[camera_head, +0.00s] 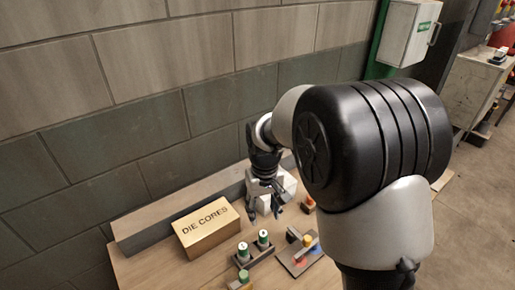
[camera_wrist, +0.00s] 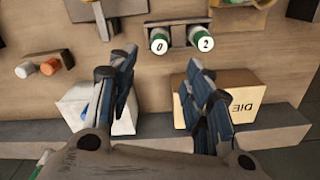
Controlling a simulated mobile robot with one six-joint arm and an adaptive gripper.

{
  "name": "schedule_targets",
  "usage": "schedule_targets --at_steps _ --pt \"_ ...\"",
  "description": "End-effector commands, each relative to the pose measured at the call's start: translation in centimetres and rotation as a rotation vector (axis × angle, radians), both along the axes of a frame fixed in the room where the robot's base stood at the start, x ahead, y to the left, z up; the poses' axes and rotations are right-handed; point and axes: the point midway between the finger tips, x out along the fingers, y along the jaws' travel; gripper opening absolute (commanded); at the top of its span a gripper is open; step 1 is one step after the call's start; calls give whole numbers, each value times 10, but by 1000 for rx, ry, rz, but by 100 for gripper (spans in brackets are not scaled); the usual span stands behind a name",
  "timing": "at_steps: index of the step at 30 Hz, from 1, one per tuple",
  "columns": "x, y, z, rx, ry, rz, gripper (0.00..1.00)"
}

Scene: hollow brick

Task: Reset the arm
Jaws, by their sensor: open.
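My gripper (camera_head: 264,211) hangs over the wooden bench near the wall, with its fingers pointing down. In the wrist view my gripper (camera_wrist: 160,62) has its two fingers spread wide apart, with nothing between them but bare bench. A tan box marked DIE CORES (camera_head: 208,232) is left of my gripper in the head view. It shows below the right finger in the wrist view (camera_wrist: 240,92). A white box (camera_head: 289,187) is just behind my gripper and partly hidden by it; it also shows beside the left finger (camera_wrist: 72,108).
The bench (camera_head: 155,272) also holds a rack with green-and-white cylinders (camera_wrist: 180,40) marked 0 and 2. A board with coloured parts (camera_head: 302,262) and a small orange piece (camera_head: 308,203) are nearby. A ledge (camera_head: 170,217) runs along the block wall. Open floor lies right.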

Motion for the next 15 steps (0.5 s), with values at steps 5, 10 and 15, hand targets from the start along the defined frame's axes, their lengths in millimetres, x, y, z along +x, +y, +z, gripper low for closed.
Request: schedule_targets --at_steps 5,10,15 --pt "-4 -4 11 2 -13 -8 46" --pt "-28 -22 56 14 -69 -43 46" --pt "-70 -45 104 26 -139 -91 46"
